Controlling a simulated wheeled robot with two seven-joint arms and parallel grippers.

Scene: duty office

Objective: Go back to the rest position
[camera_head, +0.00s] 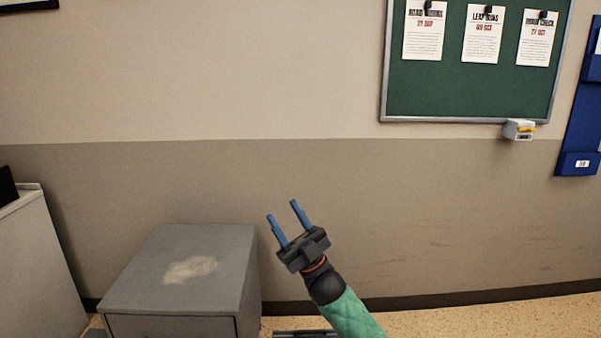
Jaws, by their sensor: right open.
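My right gripper (283,216) is raised in front of the wall, just right of a grey cabinet. Its two blue fingers are apart and nothing is between them. It points up and to the left. My right arm, with a green quilted sleeve, comes in from the bottom. My left gripper is not in view.
The low grey cabinet (226,256) has a pale worn patch on its top. A pale unit (40,265) stands at the far left. A green board (450,88) with three notices, a small box (518,130) and a blue holder (578,125) are on the wall. The floor (480,318) at right looks clear.

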